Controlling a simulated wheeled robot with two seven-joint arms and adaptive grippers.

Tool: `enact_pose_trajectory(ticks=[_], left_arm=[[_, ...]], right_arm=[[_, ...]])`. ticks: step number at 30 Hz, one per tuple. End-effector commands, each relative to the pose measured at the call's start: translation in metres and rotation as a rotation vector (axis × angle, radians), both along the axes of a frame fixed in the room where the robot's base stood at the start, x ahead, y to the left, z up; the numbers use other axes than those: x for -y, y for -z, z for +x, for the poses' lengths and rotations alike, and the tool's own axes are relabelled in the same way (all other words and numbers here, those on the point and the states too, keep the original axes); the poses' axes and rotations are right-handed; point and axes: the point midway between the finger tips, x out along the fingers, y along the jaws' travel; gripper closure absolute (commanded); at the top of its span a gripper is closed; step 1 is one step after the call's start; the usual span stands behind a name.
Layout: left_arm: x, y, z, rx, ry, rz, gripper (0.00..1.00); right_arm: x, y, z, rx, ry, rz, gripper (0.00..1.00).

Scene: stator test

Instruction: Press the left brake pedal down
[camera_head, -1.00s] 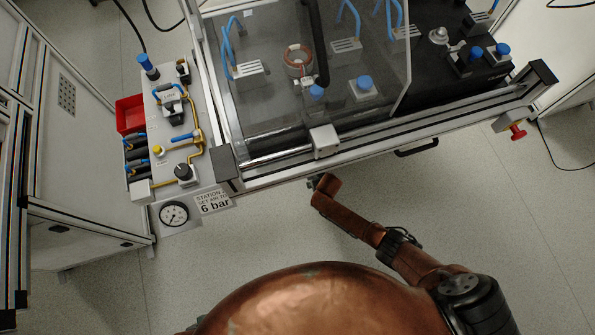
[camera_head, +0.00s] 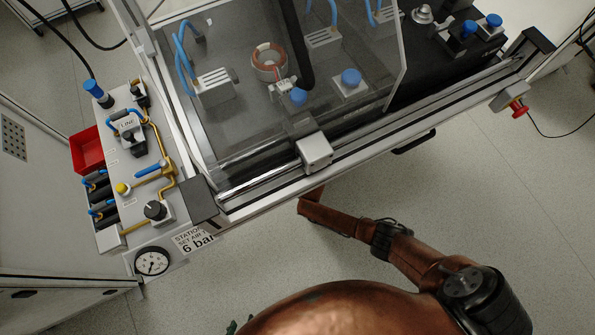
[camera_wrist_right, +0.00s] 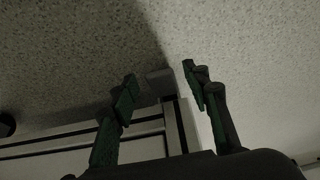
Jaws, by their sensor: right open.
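I see no brake pedal that I can make out in either view. My right gripper (camera_wrist_right: 160,74) is open in the right wrist view, with two dark green fingers apart and nothing held.
The bench's front rail (camera_head: 400,122) and clear guard (camera_head: 240,125) lie ahead. A valve panel (camera_head: 130,208), red bin (camera_head: 88,150) and pressure gauge (camera_head: 152,261) are at left. A red knob (camera_head: 518,109) is at right. Floor in front of the bench is clear.

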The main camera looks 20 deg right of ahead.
Motion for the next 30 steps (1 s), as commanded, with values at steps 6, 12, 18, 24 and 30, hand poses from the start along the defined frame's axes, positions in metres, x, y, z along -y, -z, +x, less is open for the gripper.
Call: enact_pose_trajectory(ticks=[6, 12, 18, 24, 30], left_arm=[[0.0036, 0.0054, 0.0044, 0.028, -0.008, -0.012, 0.6], [0.0037, 0.0048, 0.0049, 0.03, -0.008, -0.012, 0.6], [0.0036, 0.0049, 0.0049, 0.029, -0.008, -0.012, 0.6], [0.0034, 0.005, 0.0049, 0.029, -0.009, -0.011, 0.6], [0.0034, 0.0051, 0.0049, 0.029, -0.009, -0.011, 0.6]], right_arm=[[0.0002, 0.0054, 0.0019, 0.0, 0.0, 0.0, 0.56], [0.0001, 0.0046, 0.0023, 0.001, 0.0, 0.0, 0.56], [0.0, 0.0046, 0.0022, 0.0, 0.0, 0.0, 0.68], [0.0, 0.0048, 0.0021, 0.0, 0.0, 0.0, 0.82], [0.0, 0.0048, 0.002, 0.0, 0.0, 0.0, 0.96]])
